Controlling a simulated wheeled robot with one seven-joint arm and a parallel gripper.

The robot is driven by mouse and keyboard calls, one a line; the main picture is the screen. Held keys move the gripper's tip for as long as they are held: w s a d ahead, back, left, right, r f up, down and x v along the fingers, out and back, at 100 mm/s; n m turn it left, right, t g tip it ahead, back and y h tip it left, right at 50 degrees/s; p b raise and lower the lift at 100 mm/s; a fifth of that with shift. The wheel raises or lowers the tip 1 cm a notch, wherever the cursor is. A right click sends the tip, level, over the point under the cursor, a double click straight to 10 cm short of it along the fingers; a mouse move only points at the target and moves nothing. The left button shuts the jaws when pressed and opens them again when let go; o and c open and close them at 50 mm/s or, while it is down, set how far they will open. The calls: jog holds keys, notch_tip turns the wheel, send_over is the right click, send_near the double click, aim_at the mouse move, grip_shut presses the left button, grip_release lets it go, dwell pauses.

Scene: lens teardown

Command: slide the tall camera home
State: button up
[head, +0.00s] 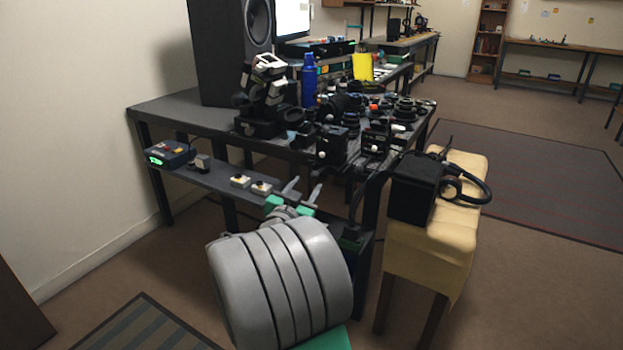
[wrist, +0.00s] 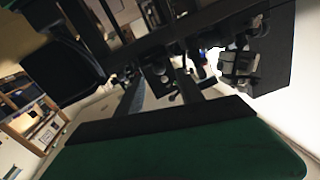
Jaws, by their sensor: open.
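Two black box-shaped cameras stand near the front edge of the dark workbench (head: 180,104). The left one (head: 331,146) looks slightly taller and has a pale round part on its front. The right one (head: 376,139) also shows a pale round knob. I cannot tell for certain which is the tall camera. My gripper (head: 304,190) is open and empty, in front of and below the left camera, near the lower front ledge. It touches neither camera. In the wrist view two grey fingers stand apart, with dark bench items beyond them.
A front ledge carries a box with a green display (head: 168,154) and small button boxes (head: 240,181). A jointed black-and-white device (head: 262,95), a blue bottle (head: 309,80) and several lens parts crowd the bench. A cream stool (head: 455,225) bearing a black bag (head: 416,188) stands at right.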

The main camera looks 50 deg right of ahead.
aim_at(313, 177)
jog(key=shift+s+a, duration=0.15)
jog(key=shift+a, duration=0.1)
jog(key=w+d+n, duration=0.1)
jog(key=d, duration=0.1)
jog(key=w+d+n, duration=0.1)
jog(key=d+n, duration=0.1)
jog(key=d, duration=0.1)
jog(key=d+n, duration=0.1)
jog(key=d, duration=0.1)
jog(key=shift+w+d, duration=0.15)
jog(key=shift+w, duration=0.25)
grip_shut()
dwell(1.2)
